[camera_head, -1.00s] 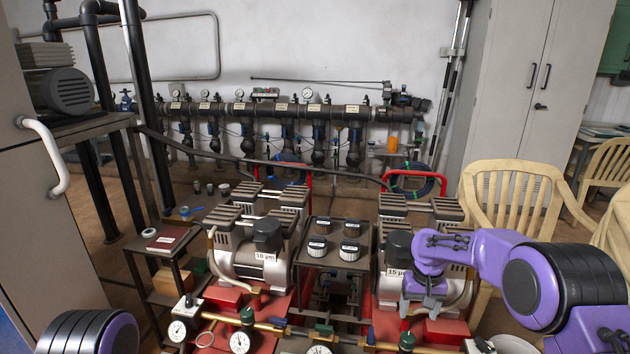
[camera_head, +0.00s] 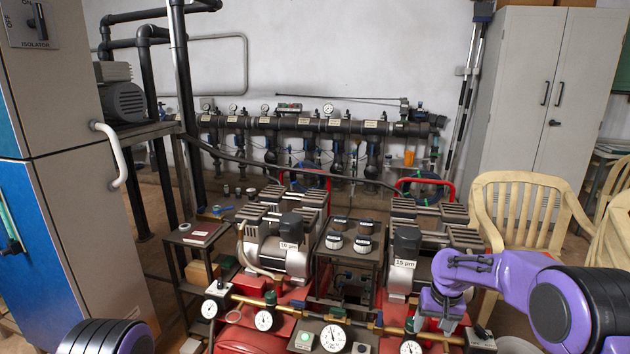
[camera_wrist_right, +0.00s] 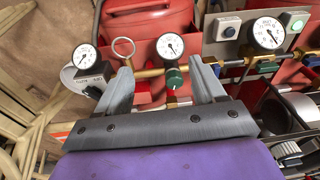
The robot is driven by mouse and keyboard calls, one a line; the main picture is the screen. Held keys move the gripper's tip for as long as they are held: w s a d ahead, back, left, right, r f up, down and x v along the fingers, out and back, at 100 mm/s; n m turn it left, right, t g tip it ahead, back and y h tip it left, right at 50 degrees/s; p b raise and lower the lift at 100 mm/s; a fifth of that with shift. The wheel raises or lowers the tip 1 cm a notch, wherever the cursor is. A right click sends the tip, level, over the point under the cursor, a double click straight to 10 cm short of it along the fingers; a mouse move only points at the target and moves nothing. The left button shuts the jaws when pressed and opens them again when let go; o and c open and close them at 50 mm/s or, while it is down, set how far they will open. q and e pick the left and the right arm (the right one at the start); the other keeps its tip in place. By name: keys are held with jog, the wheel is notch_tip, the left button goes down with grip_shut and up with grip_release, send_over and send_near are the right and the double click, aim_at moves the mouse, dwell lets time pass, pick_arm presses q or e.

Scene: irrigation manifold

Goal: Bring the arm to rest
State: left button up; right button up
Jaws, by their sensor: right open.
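My right arm is purple and comes in from the right in the head view. Its gripper (camera_head: 443,312) points down over the front of the red compressor on the right, near the brass gauge pipe. In the right wrist view the gripper's two grey fingers (camera_wrist_right: 162,78) stand apart with nothing held between them. I cannot tell whether the fingers touch anything. Of my left arm only a dark, purple-edged link shows at the lower left, and its gripper is out of frame.
Two compressors stand side by side, with a small rack (camera_head: 348,258) of black-capped filters between them. A brass pipe with several gauges (camera_head: 333,338) runs along the front. A plastic chair (camera_head: 520,200) stands at right, a blue-grey cabinet (camera_head: 95,240) at left.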

notch_tip(320, 180, down, 8)
jog(key=s+a+f+m+t, duration=0.1)
jog(key=m+t, duration=0.2)
jog(key=t, duration=0.1)
jog(key=s+f+m+t+h+p, duration=0.15)
jog(key=s+f, duration=0.35)
jog(key=s, duration=0.5)
jog(key=s+d+f+g+h+p, duration=0.1)
jog(key=s+g+h+p, duration=0.1)
jog(key=s, duration=2.9)
jog(key=shift+d+f+g, duration=0.35)
jog(key=shift+f+g, duration=0.05)
jog(key=shift+g, duration=0.45)
jog(key=shift+f, duration=0.1)
